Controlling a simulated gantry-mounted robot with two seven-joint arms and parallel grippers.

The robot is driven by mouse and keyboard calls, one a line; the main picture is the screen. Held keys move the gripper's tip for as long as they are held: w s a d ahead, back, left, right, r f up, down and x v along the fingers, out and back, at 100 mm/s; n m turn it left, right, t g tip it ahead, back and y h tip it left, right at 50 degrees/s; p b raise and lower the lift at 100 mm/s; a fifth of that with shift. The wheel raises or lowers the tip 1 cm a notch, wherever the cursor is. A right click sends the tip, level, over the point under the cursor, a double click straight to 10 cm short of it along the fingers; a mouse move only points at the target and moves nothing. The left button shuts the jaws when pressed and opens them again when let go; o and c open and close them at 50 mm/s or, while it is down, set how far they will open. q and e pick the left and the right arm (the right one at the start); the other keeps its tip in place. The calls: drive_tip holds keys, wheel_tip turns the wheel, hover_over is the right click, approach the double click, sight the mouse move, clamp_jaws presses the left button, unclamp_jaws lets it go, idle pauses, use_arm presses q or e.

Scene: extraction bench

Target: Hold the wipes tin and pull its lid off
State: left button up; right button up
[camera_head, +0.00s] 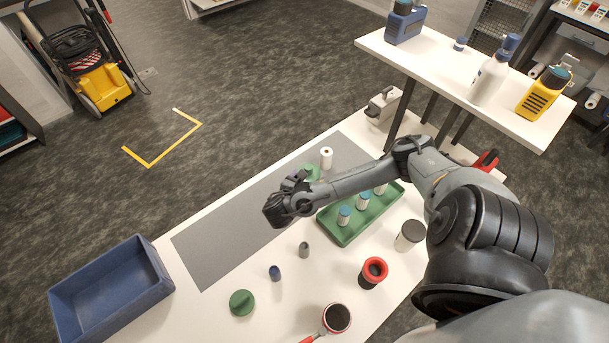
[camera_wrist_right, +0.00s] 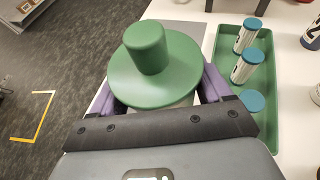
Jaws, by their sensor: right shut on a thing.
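The wipes tin shows in the right wrist view as a pale body (camera_wrist_right: 188,101), mostly hidden beneath a wide green lid (camera_wrist_right: 155,75) with an upright knob. The lid sits on the tin. My right gripper (camera_wrist_right: 163,97) is shut on the tin, its purple fingers on either side just under the lid's rim. In the head view the green lid (camera_head: 312,172) shows only partly behind my right wrist, over the grey mat; the right gripper (camera_head: 304,178) is largely hidden there. My left gripper is in neither view.
A green tray (camera_head: 343,236) with several blue-capped bottles stands close right of the tin. A green knobbed piece (camera_head: 241,303), a red-rimmed cup (camera_head: 373,272) and a blue bin (camera_head: 112,290) are nearer. The mat's left part (camera_head: 215,250) is clear.

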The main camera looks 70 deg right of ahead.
drive_tip(key=o, duration=0.6)
drive_tip(key=c, duration=1)
drive_tip(key=shift+a, duration=0.1)
